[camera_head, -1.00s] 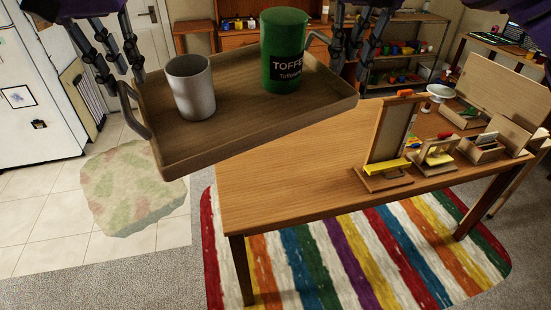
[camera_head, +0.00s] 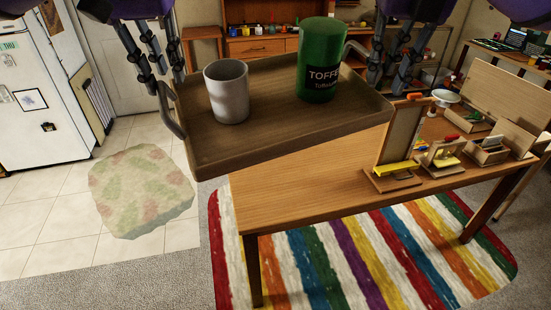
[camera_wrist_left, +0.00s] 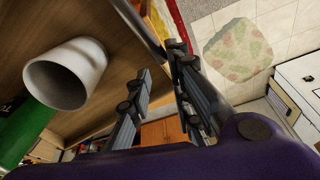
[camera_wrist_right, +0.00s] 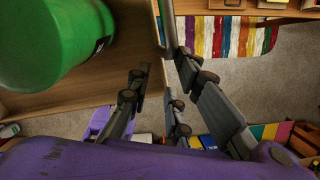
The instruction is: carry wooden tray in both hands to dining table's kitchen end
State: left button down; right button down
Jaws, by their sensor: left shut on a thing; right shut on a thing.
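The wooden tray (camera_head: 255,143) is held in the air, its near edge in front of the dining table (camera_head: 300,187) in the head view. It tilts in the picture, its left side lower. A white mug (camera_head: 227,95) and a green toffee tin (camera_head: 320,62) stand upright on it; the mug (camera_wrist_left: 65,75) and the tin (camera_wrist_right: 50,45) also show in the wrist views. My left gripper (camera_head: 160,85) is shut on the tray's left handle (camera_head: 171,112). My right gripper (camera_head: 372,80) is shut on the right handle (camera_head: 358,50). The fingertips are partly hidden.
Wooden stands and boxes (camera_head: 395,170) crowd the table's right part; its left part is bare. A striped rug (camera_head: 350,255) lies beneath. A shelf cabinet (camera_head: 262,48) stands behind.

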pick_arm(q)
jog(key=shift+d, duration=0.35)
pick_arm(e)
jog(key=shift+a, duration=0.4)
